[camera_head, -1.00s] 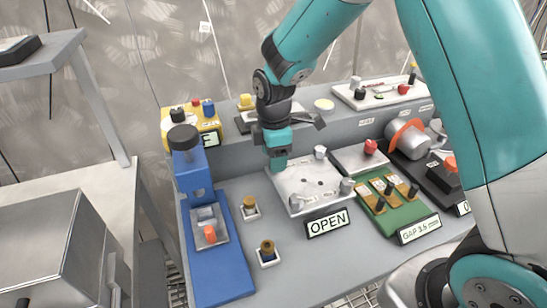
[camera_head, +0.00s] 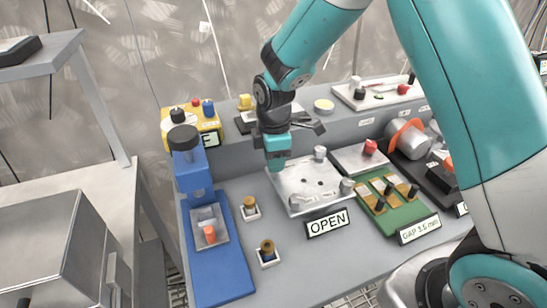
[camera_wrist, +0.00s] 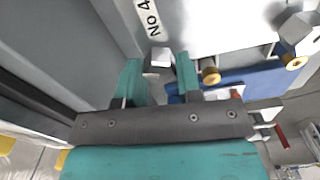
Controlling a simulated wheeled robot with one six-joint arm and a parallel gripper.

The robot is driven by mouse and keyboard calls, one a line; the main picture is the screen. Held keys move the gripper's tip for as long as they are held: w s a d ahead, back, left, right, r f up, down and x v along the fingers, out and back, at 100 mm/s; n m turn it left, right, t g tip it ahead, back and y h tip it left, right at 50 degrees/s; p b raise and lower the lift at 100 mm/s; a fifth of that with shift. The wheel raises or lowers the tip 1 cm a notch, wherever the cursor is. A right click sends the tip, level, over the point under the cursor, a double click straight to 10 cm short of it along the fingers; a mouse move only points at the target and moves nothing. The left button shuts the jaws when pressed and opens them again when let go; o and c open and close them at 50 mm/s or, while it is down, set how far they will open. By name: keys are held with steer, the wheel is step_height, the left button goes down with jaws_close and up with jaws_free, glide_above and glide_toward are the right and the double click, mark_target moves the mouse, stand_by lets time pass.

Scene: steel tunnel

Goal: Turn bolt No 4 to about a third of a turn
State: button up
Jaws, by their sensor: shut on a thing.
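A silver bolt head (camera_wrist: 160,58) stands beside the printed label "No 4" (camera_wrist: 153,18) in the wrist view. My gripper (camera_wrist: 160,72) has its two teal fingers on either side of this bolt head and is shut on it. In the head view my gripper (camera_head: 277,164) reaches down at the back left corner of the light metal plate (camera_head: 312,188) and hides the bolt there. Other silver bolts stand at the plate's back right (camera_head: 320,153) and front right (camera_head: 347,186). A sign reading "OPEN" (camera_head: 327,223) stands in front of the plate.
A blue press (camera_head: 220,270) stands left of the plate, with two brass knobs (camera_head: 250,207) (camera_head: 267,251) between them. A green board (camera_head: 392,205) and a red-knobbed plate (camera_head: 360,158) are on the right. A grey ledge (camera_head: 230,160) rises behind.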

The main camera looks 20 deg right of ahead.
steer(key=m+p, duration=0.1)
steer(key=m, duration=0.3)
steer(key=shift+r+m, duration=0.1)
steer(key=shift+m, duration=0.2)
steer(key=m+p, duration=0.1)
steer(key=m, duration=0.4)
steer(key=shift+w+p, duration=0.1)
steer(key=shift+p, duration=0.2)
steer(key=m+p, duration=0.1)
steer(key=m, duration=0.4)
steer(key=shift+m, duration=2.6)
steer(key=o, duration=0.9)
steer(key=shift+o, duration=0.2)
step_height(320, 180, up, 17)
steer(key=shift+r, duration=0.15)
